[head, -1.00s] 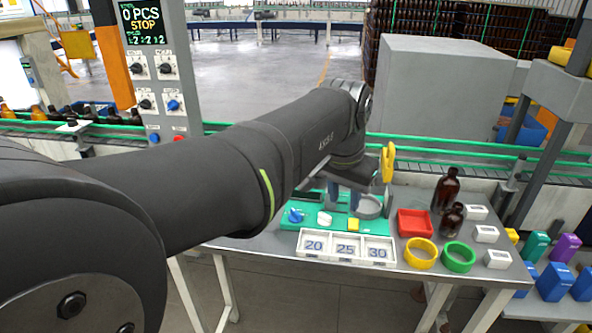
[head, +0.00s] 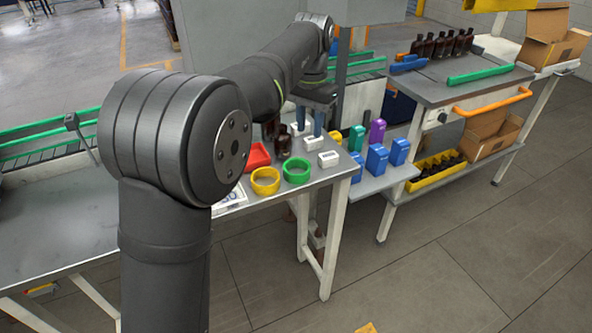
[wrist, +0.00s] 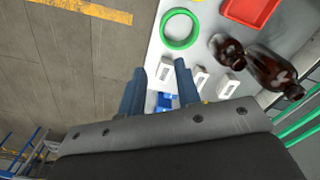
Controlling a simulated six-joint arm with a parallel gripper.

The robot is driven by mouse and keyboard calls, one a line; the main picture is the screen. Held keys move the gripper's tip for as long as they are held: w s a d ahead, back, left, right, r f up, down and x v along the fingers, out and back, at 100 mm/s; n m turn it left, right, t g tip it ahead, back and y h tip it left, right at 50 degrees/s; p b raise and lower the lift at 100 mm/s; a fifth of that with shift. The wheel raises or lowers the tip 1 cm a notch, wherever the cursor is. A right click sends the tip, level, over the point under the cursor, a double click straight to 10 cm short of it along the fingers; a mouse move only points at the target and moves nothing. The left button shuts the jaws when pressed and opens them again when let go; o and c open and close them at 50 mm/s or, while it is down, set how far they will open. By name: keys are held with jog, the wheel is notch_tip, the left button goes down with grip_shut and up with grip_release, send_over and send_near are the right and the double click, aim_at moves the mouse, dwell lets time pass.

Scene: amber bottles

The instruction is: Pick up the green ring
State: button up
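The green ring (head: 297,179) lies flat near the front edge of the table, right of the yellow ring (head: 265,189). In the wrist view the green ring (wrist: 165,35) lies beyond my fingertips, near the table edge, with nothing in it. My gripper (head: 311,122) is above the right end of the table, behind the ring in the head view. In the wrist view my gripper (wrist: 160,75) has its two blue fingers apart, with nothing held between them. The fingers are clear of the ring.
Two dark bottles (wrist: 270,70) and several small white boxes (wrist: 201,80) stand close to the ring and fingers. A red tray (head: 257,156) is behind the yellow ring. Blue containers (head: 377,158) stand on a lower shelf to the right. Floor is open in front.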

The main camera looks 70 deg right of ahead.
jog(key=f, duration=1.5)
jog(key=shift+w+d+f, duration=0.1)
jog(key=shift+w+f, duration=0.05)
jog(key=shift+w, duration=0.05)
grip_shut()
